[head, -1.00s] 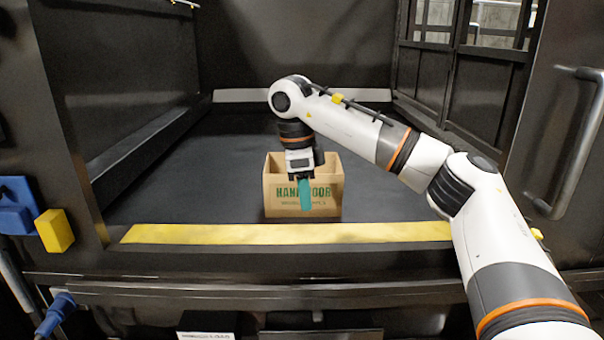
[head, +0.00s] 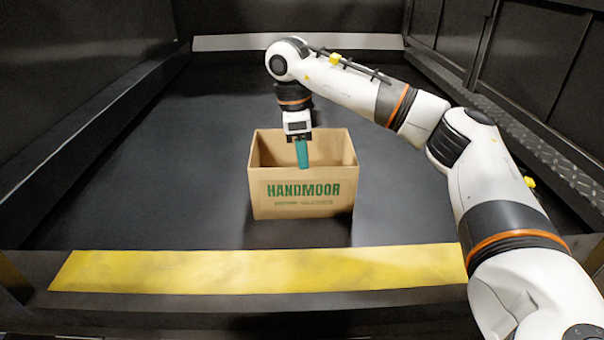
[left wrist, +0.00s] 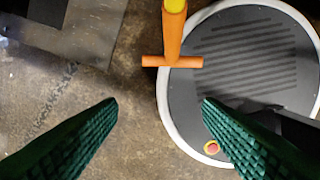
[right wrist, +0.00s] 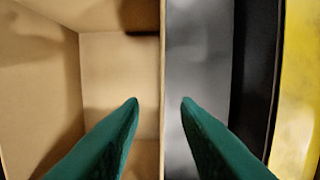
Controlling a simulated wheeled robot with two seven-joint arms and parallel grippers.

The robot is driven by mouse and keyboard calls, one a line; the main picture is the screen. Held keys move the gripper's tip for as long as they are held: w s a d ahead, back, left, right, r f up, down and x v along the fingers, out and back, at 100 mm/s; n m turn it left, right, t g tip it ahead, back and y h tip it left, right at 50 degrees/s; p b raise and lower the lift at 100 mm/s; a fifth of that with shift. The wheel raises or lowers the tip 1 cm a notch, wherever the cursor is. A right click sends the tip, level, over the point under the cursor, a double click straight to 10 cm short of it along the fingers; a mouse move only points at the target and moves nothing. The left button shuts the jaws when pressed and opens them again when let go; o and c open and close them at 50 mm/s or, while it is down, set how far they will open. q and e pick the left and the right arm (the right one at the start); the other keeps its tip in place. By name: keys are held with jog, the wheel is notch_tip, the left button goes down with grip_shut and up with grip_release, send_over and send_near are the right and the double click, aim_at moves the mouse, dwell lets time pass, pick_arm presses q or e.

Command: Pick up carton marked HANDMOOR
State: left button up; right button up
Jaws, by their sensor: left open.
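The open-topped brown cardboard carton (head: 330,205), with green HANDMOOR lettering on its front, stands upright on the dark compactor floor in the head view. My right gripper (head: 303,166) hangs pointing down at its front rim. In the right wrist view, the open green fingers (right wrist: 160,102) straddle the top edge of a carton wall (right wrist: 162,60). One finger is on the inner side and one on the outer side, with gaps to the wall. The carton looks empty where visible. My left gripper (left wrist: 160,102) is open and empty in the left wrist view, away from the carton.
A yellow strip (head: 255,271) runs along the compactor's front edge. Dark side walls flank the floor, which is clear around the carton. In the left wrist view, a round grey base with a white rim (left wrist: 180,128) and an orange handle (left wrist: 172,45) lie below over a concrete floor.

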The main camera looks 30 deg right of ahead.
aim_at(302, 172)
jog(key=shift+s+d+f, duration=0.15)
jog(key=shift+f, duration=0.8)
notch_tip(302, 172, down, 6)
jog(key=p, duration=0.3)
jog(key=shift+s+r, duration=0.1)
jog(key=shift+r, duration=0.05)
jog(key=shift+c, duration=0.3)
grip_shut()
